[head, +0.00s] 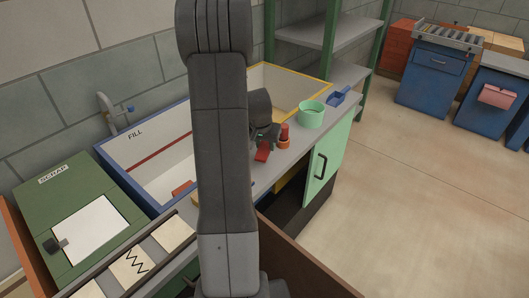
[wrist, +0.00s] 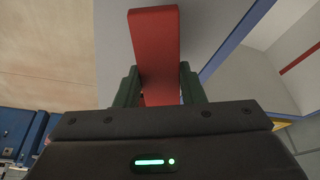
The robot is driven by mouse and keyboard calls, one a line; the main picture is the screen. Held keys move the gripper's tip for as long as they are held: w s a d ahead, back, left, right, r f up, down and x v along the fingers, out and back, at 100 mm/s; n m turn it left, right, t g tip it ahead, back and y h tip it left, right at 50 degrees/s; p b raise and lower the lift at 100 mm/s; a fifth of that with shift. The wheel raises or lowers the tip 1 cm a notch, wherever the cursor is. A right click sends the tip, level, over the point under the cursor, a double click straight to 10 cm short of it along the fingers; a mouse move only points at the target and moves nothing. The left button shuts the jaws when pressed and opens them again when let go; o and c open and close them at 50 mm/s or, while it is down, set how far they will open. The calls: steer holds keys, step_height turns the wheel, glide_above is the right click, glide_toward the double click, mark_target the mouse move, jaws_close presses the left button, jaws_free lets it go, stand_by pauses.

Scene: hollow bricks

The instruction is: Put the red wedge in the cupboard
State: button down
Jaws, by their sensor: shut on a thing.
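The red wedge (head: 262,153) is held at the end of my arm, close over the grey counter in the head view. Whether it touches the counter is unclear. In the wrist view the wedge (wrist: 154,45) sits between the two dark green fingers of my gripper (wrist: 158,90), which is shut on it. In the head view my gripper (head: 266,132) is partly hidden by its own body. The cupboard (head: 288,208) is under the counter, with a dark opening. Its mint green door (head: 329,158) with a black handle stands open. My arm hides part of the cupboard.
On the counter near the wedge are an orange and red piece (head: 284,141), a mint green cup (head: 311,115) and a blue scoop-like item (head: 339,96). A blue-rimmed sink (head: 150,150) and a yellow-rimmed basin (head: 300,84) lie behind. Open floor (head: 420,190) is at right.

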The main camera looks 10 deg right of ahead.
mark_target(264, 147)
steer(key=shift+f, duration=1.95)
steer(key=shift+f, duration=0.15)
steer(key=c, duration=0.9)
jaws_free()
steer(key=shift+c, duration=0.2)
steer(key=shift+r, duration=0.35)
steer(key=v, duration=1.1)
steer(key=shift+s+a+r, duration=0.15)
steer(key=shift+s+r, duration=0.1)
steer(key=shift+r, duration=0.05)
